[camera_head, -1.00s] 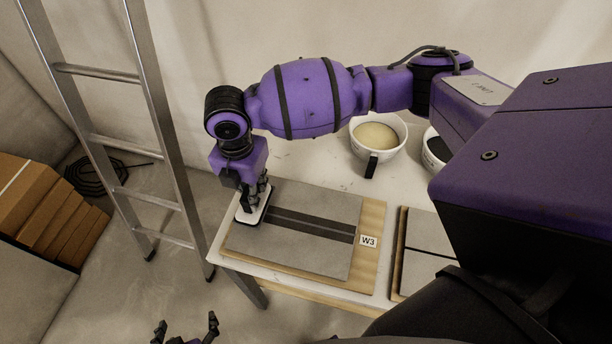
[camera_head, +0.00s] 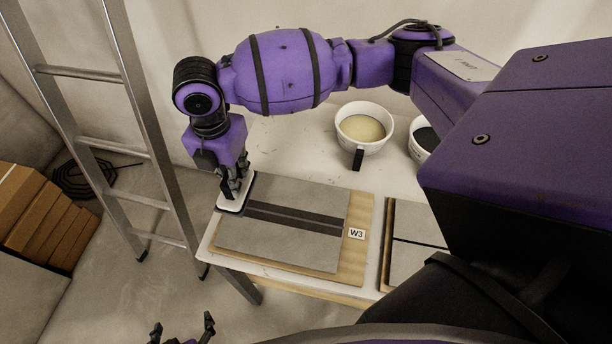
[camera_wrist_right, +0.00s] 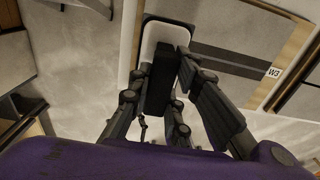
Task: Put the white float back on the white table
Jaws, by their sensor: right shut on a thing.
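The white float (camera_head: 237,205) is a small white plate with a dark handle. My right gripper (camera_head: 233,186) is shut on the handle. The float is at the left end of the board labelled W3 (camera_head: 358,215), by the far left corner of its grey tile (camera_head: 290,247). I cannot tell whether it touches the surface below. In the right wrist view the float (camera_wrist_right: 150,45) shows under the fingers, left of the dark strip. The white table (camera_head: 290,150) lies under and behind the board. My left gripper (camera_head: 182,328) is open and empty at the bottom edge, partly cut off.
A white bucket (camera_head: 364,128) of pale paste stands on the table behind the board, with a second one (camera_head: 420,140) partly hidden by my arm. Another board (camera_head: 410,230) lies to the right. A ladder (camera_head: 125,140) and cardboard boxes (camera_head: 40,215) are at left. The table's back left is clear.

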